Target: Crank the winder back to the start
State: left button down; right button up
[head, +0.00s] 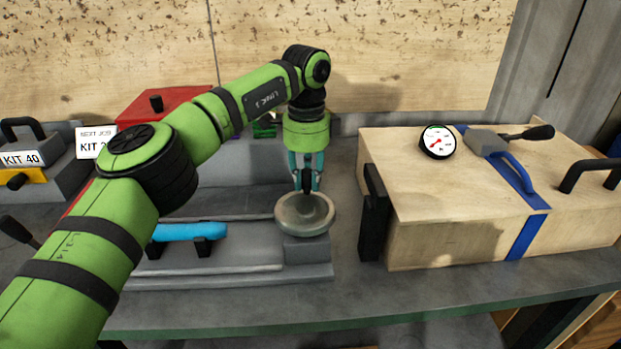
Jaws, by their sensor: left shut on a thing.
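The winder is a round grey handwheel (308,215) at the right end of a grey machine bed (240,278). My left gripper (307,188) points down at the wheel's far rim. Its teal fingers are shut on a small dark upright knob, the crank handle (307,179), at the far side of the wheel. The fingers hide part of the handle. My right gripper is not in view.
A wooden box (440,240) with a black side handle (374,212), a gauge (437,142) and a lever stands close on the right. A blue cylinder (188,231) lies on the bed at left. A red box (165,103) and grey kit case (25,160) stand behind left.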

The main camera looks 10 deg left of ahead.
pick_arm(q)
jog(key=shift+a+r, duration=0.1)
jog(key=shift+a, duration=0.05)
dwell(0.4)
jog(key=c, duration=1.1)
grip_release()
jog(key=shift+o, duration=0.2)
notch_tip(320, 180, up, 7)
jog(key=shift+r, duration=0.2)
